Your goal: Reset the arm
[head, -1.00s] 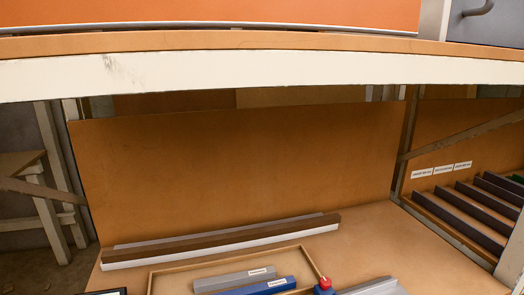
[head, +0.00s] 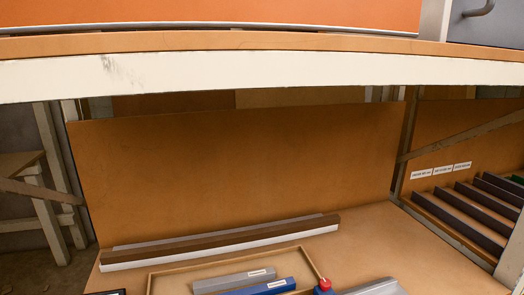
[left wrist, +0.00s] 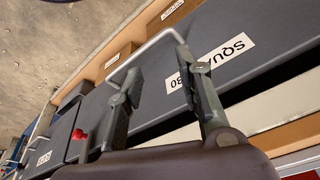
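My left gripper (left wrist: 160,65) shows in the left wrist view, with its two fingers spread apart. A pale bent bar (left wrist: 150,48), like a handle, shows at the fingertips; I cannot tell whether the fingers touch it. Behind them is a long dark grey body (left wrist: 225,60) with a white label, partly hidden by the fingers. A small red part (left wrist: 80,135) shows at lower left. In the head view a red knob (head: 325,284) on a blue part stands at the bottom edge. No press arm is clearly identifiable. Neither gripper shows in the head view.
A thick white-edged shelf (head: 260,72) crosses above. Bare bench lies between tray and rack.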

